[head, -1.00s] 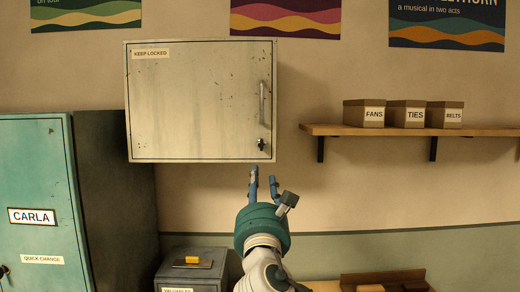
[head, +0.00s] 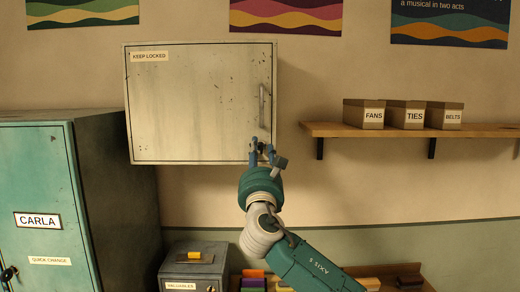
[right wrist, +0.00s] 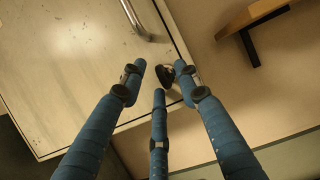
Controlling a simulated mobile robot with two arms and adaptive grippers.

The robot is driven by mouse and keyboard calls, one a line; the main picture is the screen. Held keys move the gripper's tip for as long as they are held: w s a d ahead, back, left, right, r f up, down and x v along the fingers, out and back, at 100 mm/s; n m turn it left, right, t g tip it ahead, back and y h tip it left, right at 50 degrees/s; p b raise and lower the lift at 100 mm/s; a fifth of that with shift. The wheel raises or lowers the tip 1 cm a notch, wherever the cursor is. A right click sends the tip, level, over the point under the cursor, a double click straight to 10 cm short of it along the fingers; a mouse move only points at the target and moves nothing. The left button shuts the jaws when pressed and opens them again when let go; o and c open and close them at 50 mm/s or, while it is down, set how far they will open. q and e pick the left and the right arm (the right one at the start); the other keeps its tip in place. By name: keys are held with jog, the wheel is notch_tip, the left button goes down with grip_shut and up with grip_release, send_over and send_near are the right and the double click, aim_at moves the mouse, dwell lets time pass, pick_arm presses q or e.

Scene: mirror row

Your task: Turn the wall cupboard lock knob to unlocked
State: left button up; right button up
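The pale, scuffed wall cupboard (head: 195,105) hangs shut on the wall, with a "KEEP LOCKED" label at its upper left. My right gripper (head: 262,148) is at the door's lower right corner, below the handle, and hides the lock knob in the head view. In the right wrist view the dark lock knob (right wrist: 165,77) shows between the fingertips of my right gripper (right wrist: 160,74). The three blue fingers are spread around it, the right one very near it. I cannot tell whether any finger touches it, or which way the knob points. My left gripper is out of view.
The door's bar handle (head: 262,105) is just above my right gripper. A wooden shelf (head: 400,130) with labelled boxes is to the right. A teal locker (head: 40,175) and a grey valuables box (head: 190,270) stand below left. The wall under the cupboard is clear.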

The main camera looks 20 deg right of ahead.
grip_shut()
jog(key=m+g+h+b, duration=0.1)
jog(key=m+g, duration=0.1)
jog(key=m, duration=0.5)
jog(key=m+g+h+b, duration=0.2)
jog(key=m+g, duration=0.1)
jog(key=m, duration=0.4)
jog(key=r+m+g+h+b, duration=0.1)
jog(key=m+g+h+b, duration=0.1)
jog(key=m, duration=0.6)
jog(key=shift+a+g, duration=0.15)
jog(key=shift+g, duration=0.15)
jog(key=shift+m, duration=0.3)
